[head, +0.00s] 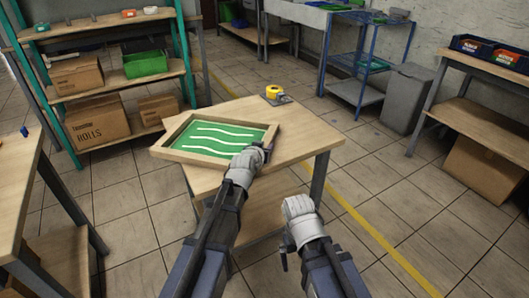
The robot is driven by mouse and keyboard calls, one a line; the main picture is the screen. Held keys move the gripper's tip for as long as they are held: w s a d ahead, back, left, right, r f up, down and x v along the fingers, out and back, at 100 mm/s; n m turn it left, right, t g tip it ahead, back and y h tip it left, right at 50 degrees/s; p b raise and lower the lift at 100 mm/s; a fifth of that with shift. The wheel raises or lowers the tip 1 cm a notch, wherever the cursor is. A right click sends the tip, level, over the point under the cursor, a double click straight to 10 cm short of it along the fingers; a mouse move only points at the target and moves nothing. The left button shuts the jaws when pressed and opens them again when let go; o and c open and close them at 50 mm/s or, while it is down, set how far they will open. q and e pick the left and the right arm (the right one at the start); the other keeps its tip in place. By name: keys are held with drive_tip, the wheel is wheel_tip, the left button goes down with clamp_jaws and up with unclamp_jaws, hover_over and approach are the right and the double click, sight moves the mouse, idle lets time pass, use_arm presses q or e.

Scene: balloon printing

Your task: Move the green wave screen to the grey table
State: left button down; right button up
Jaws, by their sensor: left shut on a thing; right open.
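The green wave screen (205,138) is a wooden frame around a green panel with white wavy lines. It is at the near left part of a small wooden table (305,140), and its left corner reaches past the table's edge. I cannot tell whether it rests flat or is slightly raised. My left gripper (264,149) is shut on the frame's right near side. My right gripper (284,262) is open and empty, low in front of the table. No table that is clearly grey stands out; one at the back (300,5) has a pale grey top.
A yellow tape-like item (273,92) sits at the small table's far corner. Shelves with boxes (100,118) stand left. A blue rack (355,90) and grey bin (406,98) stand back right. Another table (20,165) is at the left edge. Tiled floor is free at right.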

use_arm(q)
drive_tip(key=shift+r, duration=0.1)
drive_tip(key=c, duration=0.5)
unclamp_jaws()
drive_tip(key=p+v, duration=0.4)
drive_tip(key=v, duration=0.8)
drive_tip(key=shift+p, duration=0.35)
